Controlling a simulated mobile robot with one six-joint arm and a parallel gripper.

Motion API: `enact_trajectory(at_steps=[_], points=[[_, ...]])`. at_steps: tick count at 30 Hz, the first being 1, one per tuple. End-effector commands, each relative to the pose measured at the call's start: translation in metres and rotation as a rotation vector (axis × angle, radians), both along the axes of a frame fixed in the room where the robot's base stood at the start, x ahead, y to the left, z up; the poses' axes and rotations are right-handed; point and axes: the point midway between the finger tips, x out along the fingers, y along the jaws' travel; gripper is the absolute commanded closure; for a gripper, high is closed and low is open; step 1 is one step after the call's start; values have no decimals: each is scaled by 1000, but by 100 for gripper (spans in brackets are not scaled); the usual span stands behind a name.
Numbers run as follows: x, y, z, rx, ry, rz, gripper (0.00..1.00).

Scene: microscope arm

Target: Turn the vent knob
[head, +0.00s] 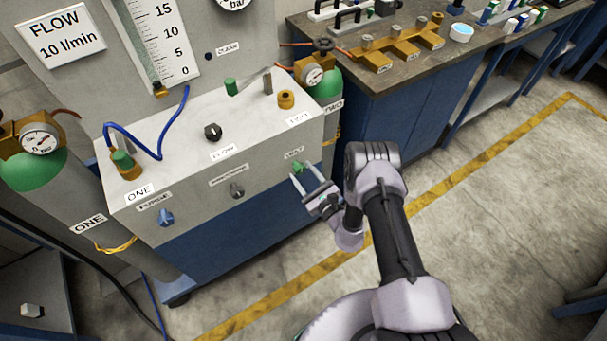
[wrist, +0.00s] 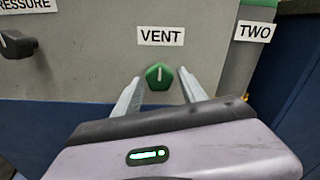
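The vent knob (wrist: 159,77) is a small green knob with a pale pointer line, upright in the wrist view, below the VENT label (wrist: 161,36). In the head view the green knob (head: 298,168) sits at the right end of the grey panel's front face. My gripper (wrist: 161,88) is open, with one finger on either side of the knob. A gap shows between the knob and each finger in the wrist view. The head view shows my gripper (head: 309,180) at the knob; whether the fingertips reach the panel is hard to tell.
On the same front face are a dark pressure knob (head: 237,190) and a blue purge knob (head: 166,217). A black flow knob (head: 213,131) stands on the top. Gas cylinder TWO (head: 326,88) stands right of the panel. The floor to the right is open.

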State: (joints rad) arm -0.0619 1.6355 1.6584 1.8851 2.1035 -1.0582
Motion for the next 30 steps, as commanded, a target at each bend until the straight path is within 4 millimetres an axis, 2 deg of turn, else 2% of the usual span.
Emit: enact_trajectory(at_steps=[1, 6, 7, 17, 30], points=[[0, 0, 0, 0, 0, 0, 63], [0, 0, 0, 0, 0, 0, 96], [0, 0, 0, 0, 0, 0, 100], [0, 0, 0, -41, -28, 0, 100], [1, -1, 1, -331, -224, 0, 100]])
